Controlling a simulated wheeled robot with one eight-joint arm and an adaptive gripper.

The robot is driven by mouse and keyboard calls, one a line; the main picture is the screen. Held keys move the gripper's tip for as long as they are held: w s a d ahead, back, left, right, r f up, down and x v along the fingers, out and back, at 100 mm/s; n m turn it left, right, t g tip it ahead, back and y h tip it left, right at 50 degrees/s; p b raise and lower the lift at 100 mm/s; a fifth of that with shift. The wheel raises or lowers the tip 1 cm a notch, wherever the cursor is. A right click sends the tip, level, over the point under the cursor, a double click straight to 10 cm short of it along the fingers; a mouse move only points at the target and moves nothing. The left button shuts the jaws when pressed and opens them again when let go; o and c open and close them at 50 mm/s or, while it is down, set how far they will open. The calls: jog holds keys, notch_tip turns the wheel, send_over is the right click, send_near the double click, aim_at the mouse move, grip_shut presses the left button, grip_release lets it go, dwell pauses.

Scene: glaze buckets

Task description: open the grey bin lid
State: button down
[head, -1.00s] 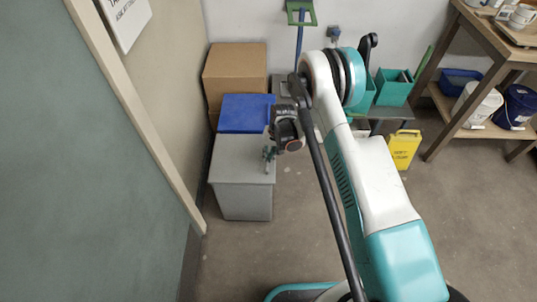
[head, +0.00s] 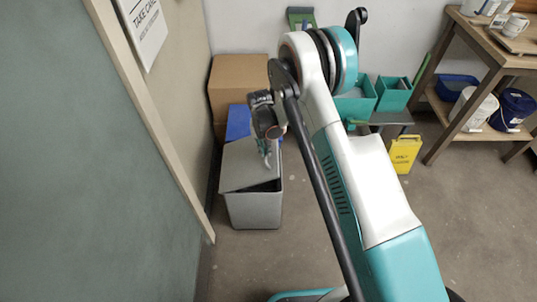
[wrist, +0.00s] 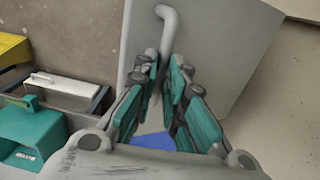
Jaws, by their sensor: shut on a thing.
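The grey bin (head: 255,210) stands on the floor beside the wall on the left. Its grey lid (head: 240,168) is tilted, with a dark gap along the front and right edge between lid and bin. In the wrist view the lid (wrist: 225,45) fills the upper middle, with a bent grey bar handle (wrist: 167,20) on it. My gripper (head: 267,155) is at the lid's right side. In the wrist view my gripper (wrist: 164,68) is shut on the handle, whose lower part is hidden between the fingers.
A blue bin (head: 237,122) and a cardboard box (head: 238,85) stand behind the grey bin. A yellow floor sign (head: 404,153), teal containers (head: 394,93) and a wooden shelf (head: 480,50) are to the right. Floor in front of the bin is clear.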

jog(key=a+r+h, duration=0.1)
jog(key=a+r, duration=0.3)
jog(key=a, duration=0.6)
jog(key=a+r+h, duration=0.1)
jog(key=a+r, duration=0.3)
jog(key=a, duration=0.6)
jog(key=shift+h, duration=0.3)
jog(key=shift+r, duration=0.1)
jog(key=shift+s, duration=0.1)
jog(key=c, duration=2.1)
grip_release()
jog(key=o, duration=0.4)
jog(key=shift+w+a+f, duration=0.25)
jog(key=shift+f, duration=0.15)
jog(key=shift+o, duration=0.2)
jog(key=v, duration=0.8)
jog(key=shift+d+p, duration=0.2)
jog(key=shift+p, duration=0.1)
